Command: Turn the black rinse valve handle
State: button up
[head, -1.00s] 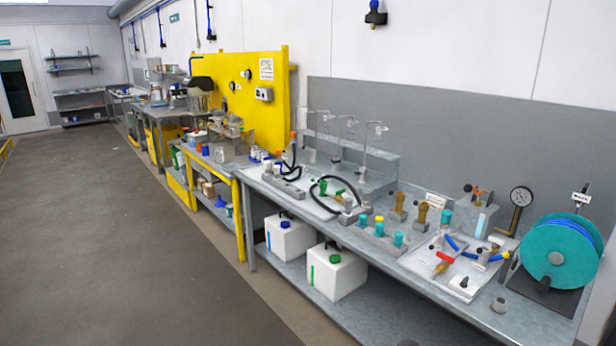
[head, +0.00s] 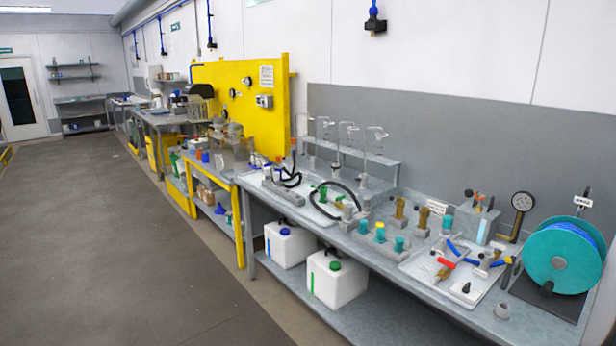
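No handle in the head view is clearly marked as the rinse valve. A small grey valve block (head: 476,222) stands at the back right of the long metal bench, with small orange and black parts on top; the black part (head: 481,196) may be a handle, but it is too small to tell. A black knob (head: 466,288) also shows on the white tray at the bench's front right. My gripper is not in view, so its state and its distance from these parts do not show.
The metal bench (head: 475,322) runs along the right wall, crowded with fittings and black hoses. A teal hose reel (head: 562,258) stands at its right end beside a pressure gauge (head: 522,202). White canisters (head: 337,277) sit on the lower shelf. The floor (head: 110,250) at left is clear.

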aim_at(586, 195)
jog(key=k, duration=1.35)
jog(key=z, duration=0.2)
jog(key=i, duration=0.45)
jog(key=z, duration=0.7)
jog(key=i, duration=1.4)
jog(key=u, duration=0.05)
